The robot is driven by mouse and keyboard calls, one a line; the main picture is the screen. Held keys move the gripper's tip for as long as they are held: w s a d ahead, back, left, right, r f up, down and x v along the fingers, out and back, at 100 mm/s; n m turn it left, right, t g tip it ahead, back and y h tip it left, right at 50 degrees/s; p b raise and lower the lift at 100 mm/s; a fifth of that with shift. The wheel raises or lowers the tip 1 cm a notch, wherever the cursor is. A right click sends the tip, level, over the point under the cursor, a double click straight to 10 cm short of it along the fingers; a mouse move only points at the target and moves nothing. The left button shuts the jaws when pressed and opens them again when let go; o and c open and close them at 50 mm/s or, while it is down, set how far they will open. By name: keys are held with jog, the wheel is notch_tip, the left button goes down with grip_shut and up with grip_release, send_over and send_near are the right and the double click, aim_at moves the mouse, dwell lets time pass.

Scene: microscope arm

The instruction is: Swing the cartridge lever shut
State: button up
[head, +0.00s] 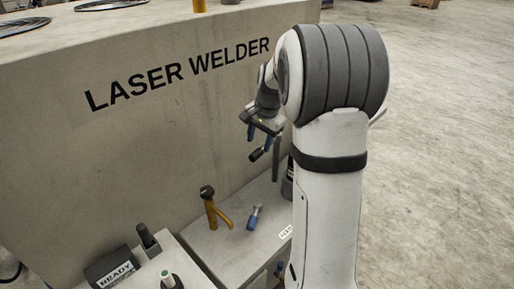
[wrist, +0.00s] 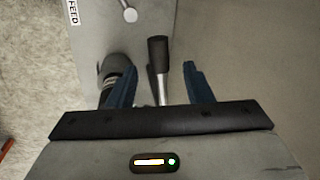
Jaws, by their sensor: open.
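A lever with a black grip (wrist: 158,52) and a bright metal shaft stands between the two blue fingers of my gripper (wrist: 158,85) in the wrist view. My gripper is open, with a visible gap on both sides of the lever. In the head view my gripper (head: 260,138) is high beside the welder's wall, with the black grip (head: 257,155) just below its fingers. A dark cylinder (wrist: 118,68), perhaps the cartridge, lies partly behind the left finger. The lever's base is hidden.
The grey LASER WELDER housing (head: 180,120) rises behind. On the lower bench stand an orange lever with a black knob (head: 208,192) and a small blue-handled part (head: 255,214). A FEED label (wrist: 73,12) is on the panel. A READY box (head: 115,270) is at front left. Open floor lies right.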

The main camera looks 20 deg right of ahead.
aim_at(257, 152)
jog(key=f, duration=0.4)
jog(key=shift+w+a+f, duration=0.25)
jog(key=shift+w+f, duration=0.1)
jog(key=shift+f, duration=0.05)
grip_shut()
